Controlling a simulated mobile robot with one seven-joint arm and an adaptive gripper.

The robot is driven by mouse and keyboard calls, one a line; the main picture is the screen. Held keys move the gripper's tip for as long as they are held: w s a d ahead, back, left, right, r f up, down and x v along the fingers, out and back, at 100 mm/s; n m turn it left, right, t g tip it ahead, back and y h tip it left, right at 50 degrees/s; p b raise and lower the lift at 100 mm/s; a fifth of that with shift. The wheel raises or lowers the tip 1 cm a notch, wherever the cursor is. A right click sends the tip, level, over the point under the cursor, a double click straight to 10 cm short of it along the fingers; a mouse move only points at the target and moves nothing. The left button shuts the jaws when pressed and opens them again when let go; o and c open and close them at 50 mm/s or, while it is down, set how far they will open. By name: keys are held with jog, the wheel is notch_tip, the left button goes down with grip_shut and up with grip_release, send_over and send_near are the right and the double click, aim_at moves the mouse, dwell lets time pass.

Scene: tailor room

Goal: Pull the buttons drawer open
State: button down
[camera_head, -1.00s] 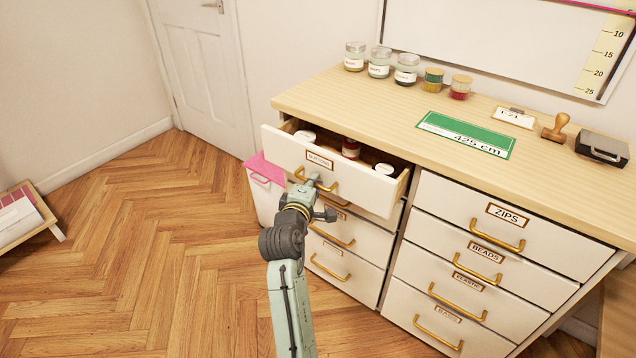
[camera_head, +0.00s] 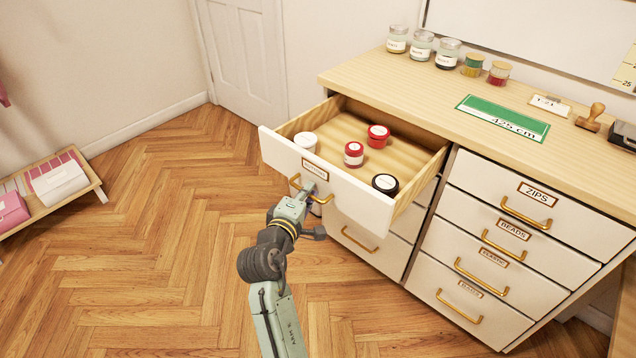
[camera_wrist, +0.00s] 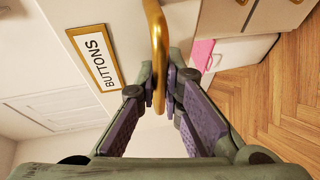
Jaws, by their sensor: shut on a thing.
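The buttons drawer (camera_head: 345,198) is the top left drawer of the cabinet and stands well out from it. Red, white and dark round tubs lie inside it. Its brass handle (camera_wrist: 158,45) is between the fingers of my gripper (camera_head: 308,194), which is shut on it. The label BUTTONS (camera_wrist: 95,58) reads clearly beside the handle in the wrist view. The gripper also shows in the wrist view (camera_wrist: 166,88), with both finger pads against the handle.
Closed drawers, among them the zips drawer (camera_head: 520,205), stand to the right. Jars (camera_head: 422,47), a green sign (camera_head: 503,118) and a stamp (camera_head: 590,118) stand on the cabinet top. The wooden floor (camera_head: 160,250) in front is clear. A low shelf (camera_head: 50,200) stands at the far left.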

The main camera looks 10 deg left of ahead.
jog(key=shift+s+a+r, duration=0.1)
jog(key=shift+s+a, duration=0.35)
jog(key=shift+s, duration=0.1)
jog(key=c, duration=2)
grip_release()
jog(key=v, duration=1.2)
